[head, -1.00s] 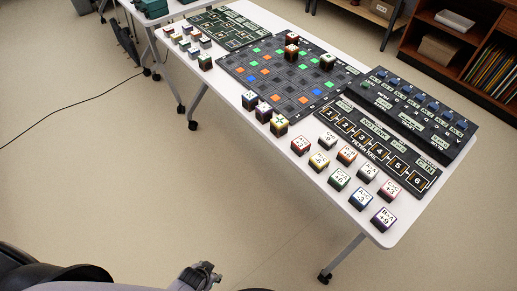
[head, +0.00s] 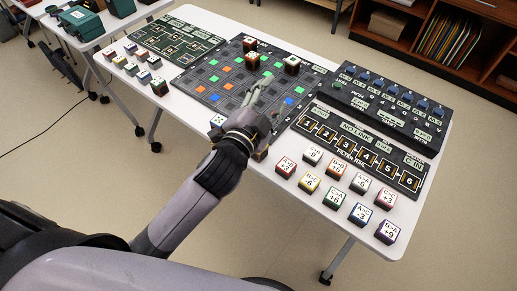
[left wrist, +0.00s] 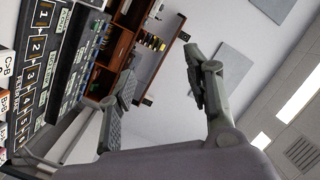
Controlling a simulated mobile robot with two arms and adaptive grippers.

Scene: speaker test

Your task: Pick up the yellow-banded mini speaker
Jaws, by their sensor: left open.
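Small dark cube speakers with white labelled tops and coloured bands stand on the white table. One with a yellow-orange band (head: 308,182) is in the front group, right of my left arm. Another yellow-banded cube, seen earlier at the board's near edge, is now mostly or wholly hidden by my left gripper. My left gripper (head: 259,92) reaches over the dark grid board, its fingers pointing away. In the left wrist view the left gripper (left wrist: 158,68) is open, with nothing between its fingers. My right gripper is not in view.
Close neighbours are a red-banded cube (head: 285,167), a green-banded cube (head: 334,199) and an orange-banded cube (head: 336,169). The grid board (head: 205,82) holds several cubes. The filter rail (head: 350,140) lies behind the front group. Bare table (head: 290,200) shows along the near edge.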

